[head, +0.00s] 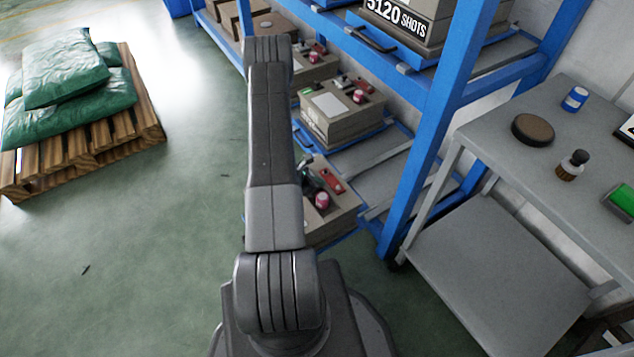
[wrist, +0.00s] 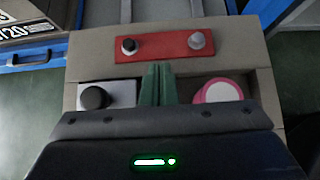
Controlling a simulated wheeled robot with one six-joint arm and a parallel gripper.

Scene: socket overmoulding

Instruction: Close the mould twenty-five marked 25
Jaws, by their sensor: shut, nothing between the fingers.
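In the wrist view my gripper (wrist: 158,84) has its two green fingers together with nothing between them. They point over a beige mould (wrist: 238,58). On it are a red plate (wrist: 165,46) with a black knob and a grey knob, a black round knob (wrist: 94,97) on a light block at left, and a pink-rimmed white knob (wrist: 222,91) at right. Whether the fingertips touch the mould I cannot tell. In the head view a similar mould (head: 341,222) sits low on the shelf, partly behind my arm. No mark 25 is legible in either view.
The blue rack (head: 432,120) holds another beige mould (head: 343,124) and boxes above. A grey table (head: 493,130) with small items stands at right. A pallet (head: 148,118) with green sacks (head: 70,70) lies at left. The floor between pallet and rack is clear.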

